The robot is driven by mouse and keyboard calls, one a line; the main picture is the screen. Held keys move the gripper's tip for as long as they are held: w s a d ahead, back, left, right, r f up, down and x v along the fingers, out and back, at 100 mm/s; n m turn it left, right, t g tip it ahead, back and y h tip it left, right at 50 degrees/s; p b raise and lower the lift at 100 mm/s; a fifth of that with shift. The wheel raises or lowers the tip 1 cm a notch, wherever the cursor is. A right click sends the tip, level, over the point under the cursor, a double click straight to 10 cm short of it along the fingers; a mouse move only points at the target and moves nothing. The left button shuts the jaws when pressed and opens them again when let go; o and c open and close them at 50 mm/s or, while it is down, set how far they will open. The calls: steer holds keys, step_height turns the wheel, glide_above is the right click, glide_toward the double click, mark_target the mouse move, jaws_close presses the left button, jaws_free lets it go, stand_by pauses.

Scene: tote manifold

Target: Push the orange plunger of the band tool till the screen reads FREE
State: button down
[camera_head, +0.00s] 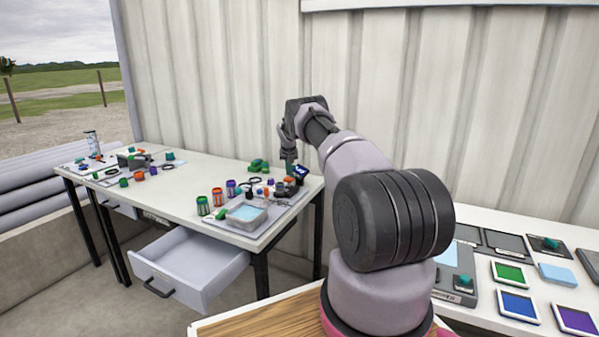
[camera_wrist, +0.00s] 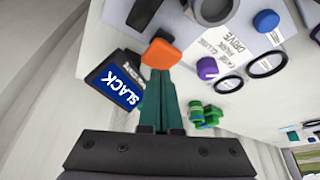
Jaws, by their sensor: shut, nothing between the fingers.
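The orange plunger (camera_wrist: 160,53) of the band tool is a rounded block in the wrist view, just beyond my fingertips. The tool's screen (camera_wrist: 120,91) is dark blue in a black frame and reads SLACK. The screen also shows small in the head view (camera_head: 300,171) at the right end of the far table. My gripper (camera_wrist: 159,73) has its teal fingers shut together and empty, with the tips at the plunger's near edge. I cannot tell whether they touch it. The grey band tool body (camera_wrist: 212,8) is partly cut off at the top of the wrist view.
A purple cap (camera_wrist: 207,68), a blue cap (camera_wrist: 266,21) and black rings (camera_wrist: 267,64) lie close by on the table. Green blocks (camera_wrist: 204,114) lie right of my fingers.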

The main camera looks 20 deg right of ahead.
mark_target(289, 178)
steer(key=shift+f, duration=1.85)
steer(key=shift+r, duration=1.8)
